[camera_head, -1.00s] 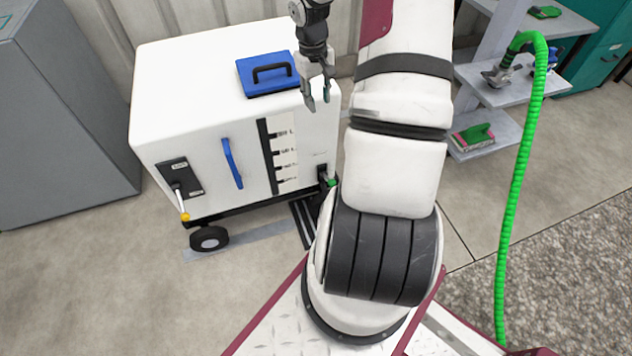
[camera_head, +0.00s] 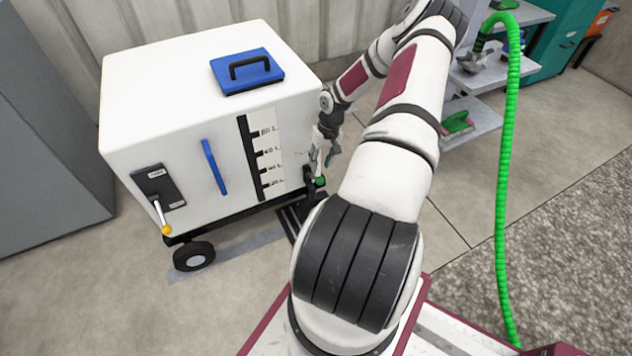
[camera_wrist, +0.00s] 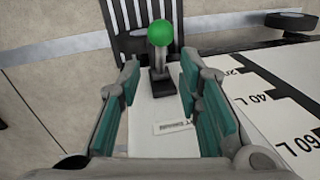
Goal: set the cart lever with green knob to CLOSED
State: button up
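In the wrist view the green knob (camera_wrist: 160,33) tops a short grey shaft rising from a black base (camera_wrist: 164,84). A small label lies near the base, its text too small to read surely. My gripper (camera_head: 321,160) is just above the knob in the head view, pointing down. In the wrist view my gripper (camera_wrist: 159,75) is open, with teal pads left and right of the lever, and no contact visible.
The cart also bears a lever with a yellow knob (camera_head: 166,230), a blue handle (camera_head: 215,167), a level scale (camera_head: 263,157) and a blue lid (camera_head: 247,72). A green hose (camera_head: 503,170) hangs at right before shelves (camera_head: 485,115). Floor between is clear.

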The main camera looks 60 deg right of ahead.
aim_at(317, 179)
jog(key=f, duration=0.2)
jog(key=f+b, duration=0.1)
jog(key=f, duration=0.2)
jog(key=w+a+f+b, duration=0.1)
jog(key=f, duration=0.2)
jog(key=shift+f, duration=0.25)
jog(key=shift+c, duration=0.4)
jog(key=shift+s, duration=0.1)
grip_shut()
